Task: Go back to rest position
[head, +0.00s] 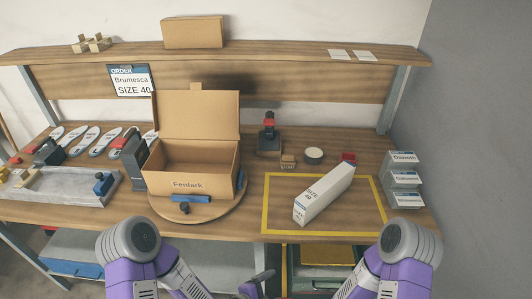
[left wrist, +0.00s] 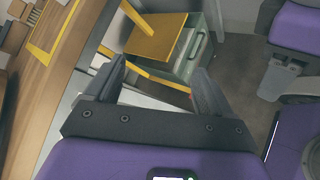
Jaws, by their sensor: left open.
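My left gripper (left wrist: 162,85) is open in the left wrist view, with nothing between its two dark fingers. It hangs in front of and below the table edge, pointing toward a green drawer unit (left wrist: 187,62) with a yellow top. In the head view only a small dark part of it shows at the bottom middle. My right arm (head: 402,250) shows at the lower right of the head view, and its gripper is out of frame. An open cardboard box marked Fenlark (head: 190,186) stands on a round wooden turntable (head: 222,219), apart from my arms.
A white size 40 box (head: 324,193) lies inside the yellow-outlined area (head: 283,176). Insoles (head: 92,138) and a grey tray (head: 62,184) are at the left. Label holders (head: 403,181) stand at the right. The wooden table's front edge lies close to my arms.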

